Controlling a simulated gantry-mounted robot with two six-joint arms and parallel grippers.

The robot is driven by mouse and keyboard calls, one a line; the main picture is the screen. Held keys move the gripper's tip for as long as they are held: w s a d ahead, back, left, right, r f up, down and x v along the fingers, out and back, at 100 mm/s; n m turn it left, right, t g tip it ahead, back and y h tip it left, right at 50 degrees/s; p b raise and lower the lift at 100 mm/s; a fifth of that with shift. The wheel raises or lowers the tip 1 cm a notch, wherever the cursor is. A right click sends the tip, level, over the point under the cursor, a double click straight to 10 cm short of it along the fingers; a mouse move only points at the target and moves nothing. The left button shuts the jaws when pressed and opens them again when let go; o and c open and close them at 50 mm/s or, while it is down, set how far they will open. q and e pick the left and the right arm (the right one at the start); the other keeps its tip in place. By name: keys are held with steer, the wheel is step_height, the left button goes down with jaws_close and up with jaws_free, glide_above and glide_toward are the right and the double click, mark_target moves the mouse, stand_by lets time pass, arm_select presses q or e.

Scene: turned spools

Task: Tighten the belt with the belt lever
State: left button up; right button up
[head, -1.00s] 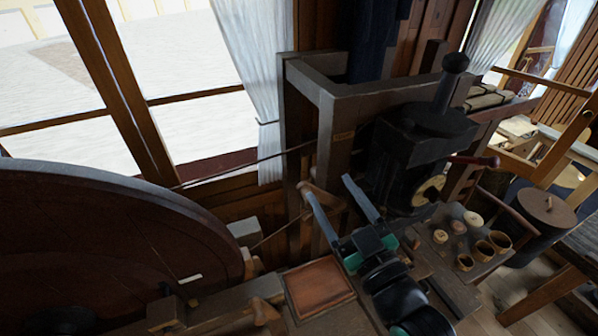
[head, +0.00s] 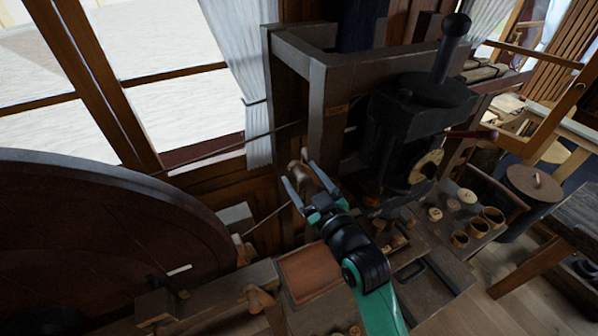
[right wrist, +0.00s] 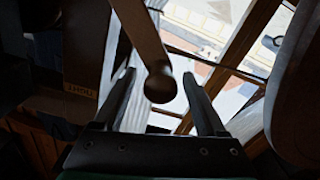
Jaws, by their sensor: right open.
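The belt lever (head: 297,167) is a brown wooden handle beside the grey wooden frame. In the right wrist view the lever (right wrist: 145,40) comes down from the top and ends in a dark rounded knob. My right gripper (head: 303,176) is open at the lever, reaching up from below. In the right wrist view its two fingers (right wrist: 158,92) stand on either side of the knob, with gaps visible. The thin belt (head: 235,146) runs from the large dark wheel (head: 95,215) towards the frame. My left gripper is not in view.
The grey frame (head: 333,125) and a black machine head (head: 415,110) stand just right of the lever. Several small wooden cups (head: 479,228) sit on the bench. A window is behind the wheel.

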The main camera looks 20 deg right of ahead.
steer(key=shift+w+a, duration=0.1)
steer(key=shift+w, duration=0.85)
jaws_close()
stand_by(0.7)
